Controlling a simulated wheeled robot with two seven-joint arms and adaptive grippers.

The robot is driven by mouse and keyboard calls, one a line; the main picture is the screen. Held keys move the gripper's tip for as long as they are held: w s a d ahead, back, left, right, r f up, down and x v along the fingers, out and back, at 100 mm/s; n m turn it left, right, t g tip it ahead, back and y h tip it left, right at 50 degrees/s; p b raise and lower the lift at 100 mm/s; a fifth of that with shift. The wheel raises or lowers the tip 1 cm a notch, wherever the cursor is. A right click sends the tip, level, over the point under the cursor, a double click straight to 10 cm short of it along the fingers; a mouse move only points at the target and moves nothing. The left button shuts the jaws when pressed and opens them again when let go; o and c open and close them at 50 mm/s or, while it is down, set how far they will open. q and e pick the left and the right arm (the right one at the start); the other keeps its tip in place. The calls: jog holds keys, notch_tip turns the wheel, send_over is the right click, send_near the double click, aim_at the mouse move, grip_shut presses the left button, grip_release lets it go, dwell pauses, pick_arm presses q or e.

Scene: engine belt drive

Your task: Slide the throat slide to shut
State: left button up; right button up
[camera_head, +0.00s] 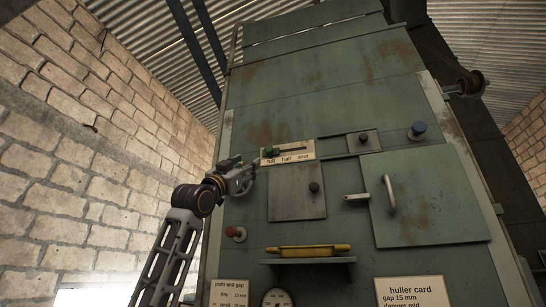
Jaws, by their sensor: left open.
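The plate reads full, half, shut from left to right, and the knob stands above "full". My left gripper (248,180) is open, just below and left of the plate, in front of the green machine face. It looks empty and apart from the knob, though its depth to the panel is hard to judge. My right gripper is not in view.
Right of my gripper is a grey plate (290,206) with a dark knob. A hatch (430,205) with a handle is further right. A yellow tool (308,250) lies on a shelf. A brick wall (90,150) stands left.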

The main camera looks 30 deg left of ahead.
aim_at(268, 150)
pick_arm(q)
jog(key=shift+d+p+x, duration=0.2)
jog(key=shift+p+x, duration=1.6)
jog(key=shift+x, duration=1.75)
jog(key=shift+d+p+x, duration=0.15)
jog(key=shift+p+x, duration=1.65)
jog(key=shift+x, duration=1.7)
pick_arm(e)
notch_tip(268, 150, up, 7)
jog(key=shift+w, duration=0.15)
pick_arm(q)
jog(key=shift+s+r, duration=0.15)
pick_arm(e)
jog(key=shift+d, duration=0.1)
pick_arm(q)
jog(key=shift+c, duration=0.2)
grip_shut()
